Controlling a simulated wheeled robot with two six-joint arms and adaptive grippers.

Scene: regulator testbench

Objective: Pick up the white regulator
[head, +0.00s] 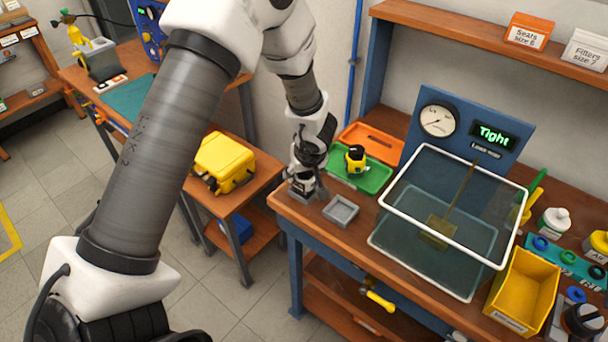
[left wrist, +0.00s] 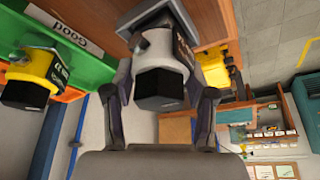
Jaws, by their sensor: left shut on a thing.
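My left gripper (head: 303,186) is at the left end of the workbench, just left of a small grey tray (head: 341,210). In the left wrist view, its two fingers (left wrist: 160,100) are closed on either side of the white regulator (left wrist: 145,72), which has a black cap facing the camera. In the head view the gripper largely hides this regulator. I cannot tell whether it still touches the bench. A yellow regulator with a black cap (head: 355,159) stands on the green tray (head: 373,183); it also shows in the left wrist view (left wrist: 32,75). My right gripper is not in view.
An orange tray (head: 372,138) lies behind the green one. A yellow bin (head: 525,285) is at the front right. A yellow case (head: 225,158) sits on a side table.

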